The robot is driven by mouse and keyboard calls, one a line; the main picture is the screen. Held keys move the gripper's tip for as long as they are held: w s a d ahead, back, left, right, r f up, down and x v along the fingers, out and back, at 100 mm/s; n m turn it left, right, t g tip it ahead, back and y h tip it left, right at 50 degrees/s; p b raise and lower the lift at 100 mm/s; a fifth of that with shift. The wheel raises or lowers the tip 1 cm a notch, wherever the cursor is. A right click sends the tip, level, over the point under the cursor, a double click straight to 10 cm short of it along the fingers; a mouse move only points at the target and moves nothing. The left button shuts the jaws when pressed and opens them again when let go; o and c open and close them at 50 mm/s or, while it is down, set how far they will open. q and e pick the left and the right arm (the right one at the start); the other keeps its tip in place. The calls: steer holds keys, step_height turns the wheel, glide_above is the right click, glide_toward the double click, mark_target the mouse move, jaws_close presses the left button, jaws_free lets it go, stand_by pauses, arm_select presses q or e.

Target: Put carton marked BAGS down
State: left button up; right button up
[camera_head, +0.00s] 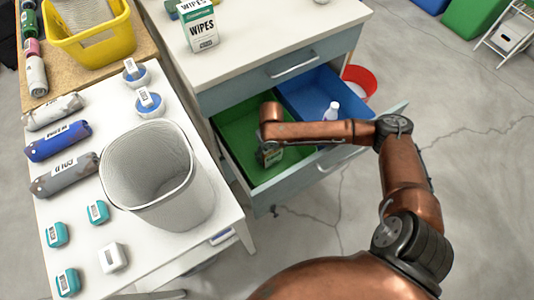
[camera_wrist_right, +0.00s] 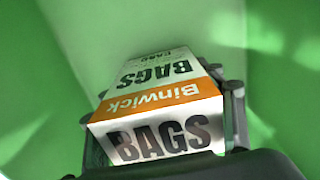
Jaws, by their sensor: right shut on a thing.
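The carton marked BAGS (camera_wrist_right: 165,105) is white with an orange band reading Binwick. It is between the fingers of my right gripper (camera_wrist_right: 165,115), which is shut on it. In the head view my right gripper (camera_head: 270,152) reaches down into the green compartment (camera_head: 232,150) of the open drawer, and a bit of the carton shows beside it. Green walls surround the carton in the wrist view. I cannot tell whether its underside touches the compartment floor. My left gripper is not in view.
The drawer's blue compartment (camera_head: 300,98) holds a white bottle (camera_head: 331,111). A WIPES carton (camera_head: 199,28) stands on the cabinet top. A white bin (camera_head: 150,170), rolls and small teal boxes stand on the left table. A red bucket (camera_head: 361,80) is behind the drawer.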

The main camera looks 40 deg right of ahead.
steer(key=shift+f, duration=0.4)
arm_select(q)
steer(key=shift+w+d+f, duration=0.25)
arm_select(e)
steer(key=shift+r, duration=0.15)
steer(key=o, duration=1)
step_height(320, 180, up, 12)
steer(key=p, duration=0.5)
steer(key=shift+p, duration=0.3)
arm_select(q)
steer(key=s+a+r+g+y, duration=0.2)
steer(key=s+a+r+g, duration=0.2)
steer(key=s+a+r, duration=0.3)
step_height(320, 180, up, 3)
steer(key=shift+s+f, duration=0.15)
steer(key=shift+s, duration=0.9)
